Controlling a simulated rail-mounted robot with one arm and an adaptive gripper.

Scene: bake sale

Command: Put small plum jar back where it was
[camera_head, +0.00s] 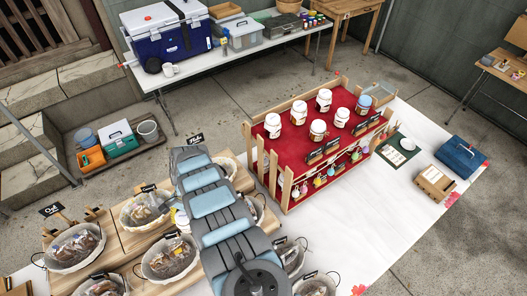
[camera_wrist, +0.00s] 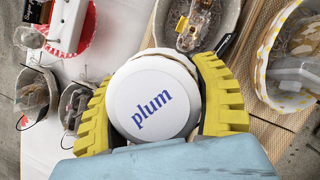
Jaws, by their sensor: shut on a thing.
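The small plum jar (camera_wrist: 153,100) shows in the wrist view as a round white lid with "plum" in blue letters. My gripper (camera_wrist: 160,88) has its yellow ribbed fingers closed on both sides of it. The jar's body is hidden beneath the lid. In the head view my arm covers most of the gripper, and I cannot make out the jar clearly there. A red-covered display stand (camera_head: 289,142) stands right of my arm. It carries several white-lidded jars (camera_head: 323,99) and one blue-lidded jar (camera_head: 364,102) on top. Their labels are too small to read.
Baskets of bagged goods (camera_head: 75,246) stand around my arm on wooden boards, and one basket (camera_wrist: 295,55) lies right of the jar in the wrist view. A blue box (camera_head: 459,156) and a wooden box (camera_head: 434,183) are at right. White cloth (camera_head: 350,225) before the stand is clear.

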